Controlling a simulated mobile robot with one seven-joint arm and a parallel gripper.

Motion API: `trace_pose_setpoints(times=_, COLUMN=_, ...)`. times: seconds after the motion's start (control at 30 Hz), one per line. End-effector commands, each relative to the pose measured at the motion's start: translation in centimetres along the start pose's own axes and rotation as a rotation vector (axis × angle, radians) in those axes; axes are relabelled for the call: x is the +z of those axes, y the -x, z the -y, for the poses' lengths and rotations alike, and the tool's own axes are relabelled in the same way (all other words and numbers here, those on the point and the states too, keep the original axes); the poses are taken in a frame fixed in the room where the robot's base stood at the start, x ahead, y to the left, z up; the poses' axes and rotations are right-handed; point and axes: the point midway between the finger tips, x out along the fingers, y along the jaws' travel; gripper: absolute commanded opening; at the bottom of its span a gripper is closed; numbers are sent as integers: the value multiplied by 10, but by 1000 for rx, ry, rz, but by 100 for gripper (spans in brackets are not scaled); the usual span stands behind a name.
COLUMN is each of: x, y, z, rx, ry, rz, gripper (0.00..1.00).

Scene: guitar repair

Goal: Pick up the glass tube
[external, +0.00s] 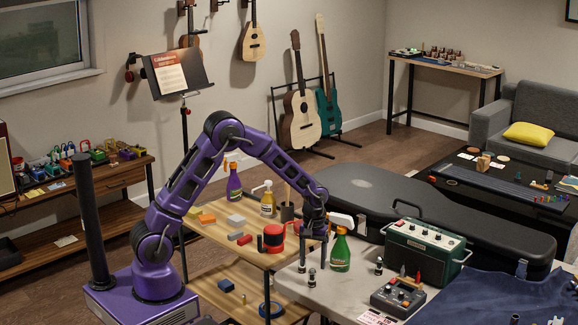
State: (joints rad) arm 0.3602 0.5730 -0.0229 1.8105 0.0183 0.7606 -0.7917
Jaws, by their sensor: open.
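My purple arm reaches over from the left, and my gripper (312,257) points down above the near left part of the light grey worktop (345,293). It is open, its fingers apart. A small, upright, tube-like piece (311,277) stands just below and between the fingertips; it looks like the glass tube, but it is too small to be certain. I cannot tell whether the fingers touch it. A similar small upright piece (379,266) stands farther right, beside the green amplifier (425,250).
A green spray bottle (340,252) stands close to the right of my gripper. A red cylindrical container (273,238) and several blocks are on the wooden cart (215,232) at left. A pedal box (397,298) and dark blue cloth (490,300) lie at right. A black guitar case (440,212) lies behind.

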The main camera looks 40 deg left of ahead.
Motion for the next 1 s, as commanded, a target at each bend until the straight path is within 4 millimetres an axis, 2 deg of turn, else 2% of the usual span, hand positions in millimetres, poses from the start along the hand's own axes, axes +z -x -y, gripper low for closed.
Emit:
trace_pose_setpoints(times=0.03, x=0, y=-6, z=0, rx=0, ry=0, rz=0, gripper=68)
trace_pose_setpoints(times=0.27, x=0, y=-18, z=0, rx=0, ry=0, rz=0, gripper=68)
trace_pose_setpoints(times=0.6, x=-1, y=-63, z=1, rx=1, ry=0, rz=0, gripper=68)
trace_pose_setpoints(times=0.83, x=-1, y=-64, z=1, rx=2, ry=-1, rz=-2, gripper=68)
trace_pose_setpoints(times=1.0, x=-1, y=-64, z=1, rx=2, ry=-1, rz=-2, gripper=38)
